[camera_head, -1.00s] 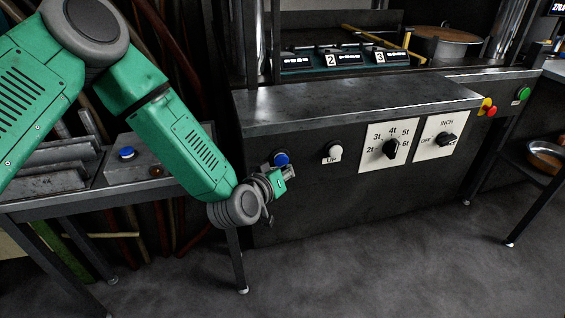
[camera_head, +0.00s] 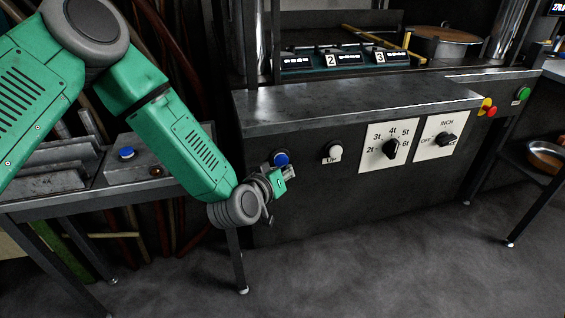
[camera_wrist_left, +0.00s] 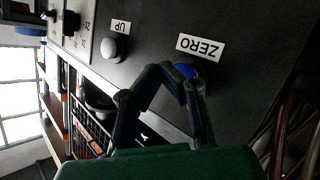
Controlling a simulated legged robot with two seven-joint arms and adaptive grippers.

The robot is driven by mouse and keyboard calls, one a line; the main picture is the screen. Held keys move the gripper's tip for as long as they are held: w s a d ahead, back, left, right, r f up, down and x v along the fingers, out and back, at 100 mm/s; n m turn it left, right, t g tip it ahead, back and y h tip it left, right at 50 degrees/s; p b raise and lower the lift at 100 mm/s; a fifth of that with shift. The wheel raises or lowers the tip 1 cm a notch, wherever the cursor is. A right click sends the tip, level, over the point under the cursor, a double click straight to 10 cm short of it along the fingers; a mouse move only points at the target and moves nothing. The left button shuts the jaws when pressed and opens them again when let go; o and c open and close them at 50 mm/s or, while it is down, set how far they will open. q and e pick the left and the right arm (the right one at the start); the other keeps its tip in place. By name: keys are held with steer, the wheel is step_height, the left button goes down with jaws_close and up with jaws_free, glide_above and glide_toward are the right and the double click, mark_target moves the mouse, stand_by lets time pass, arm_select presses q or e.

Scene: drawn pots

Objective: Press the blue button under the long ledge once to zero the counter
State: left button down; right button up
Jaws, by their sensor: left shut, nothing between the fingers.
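The blue button (camera_head: 281,158) sits on the dark front panel under the long ledge (camera_head: 350,106). In the left wrist view the blue button (camera_wrist_left: 186,71) is partly hidden behind my fingers, with a white ZERO label (camera_wrist_left: 201,47) next to it, upside down. My left gripper (camera_head: 291,172) is just below and right of the button in the head view. In the left wrist view my left gripper (camera_wrist_left: 168,73) is shut and empty, its fingertips overlapping the button's edge. I cannot tell whether they touch it. My right gripper is not in view.
A white UP button (camera_head: 333,152) and two dials (camera_head: 391,149) (camera_head: 446,139) lie to the right on the panel. Another blue button (camera_head: 127,153) is on a box at left. Numbered counters (camera_head: 340,58) stand above the ledge. Red and green buttons are at far right.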

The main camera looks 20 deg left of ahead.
arm_select(q)
steer(key=shift+w+a, duration=0.1)
steer(key=shift+w+a+r, duration=0.1)
steer(key=shift+w+a, duration=0.05)
steer(key=shift+w, duration=0.05)
steer(key=shift+w+a, duration=0.35)
steer(key=shift+w, duration=0.2)
stand_by(1.1)
steer(key=shift+s+d+p, duration=0.3)
steer(key=shift+s+d, duration=0.3)
steer(key=shift+s, duration=0.3)
steer(key=s+d, duration=0.2)
steer(key=s+p, duration=0.1)
steer(key=s, duration=0.1)
steer(key=shift+s+d, duration=0.1)
steer(key=shift+d, duration=0.3)
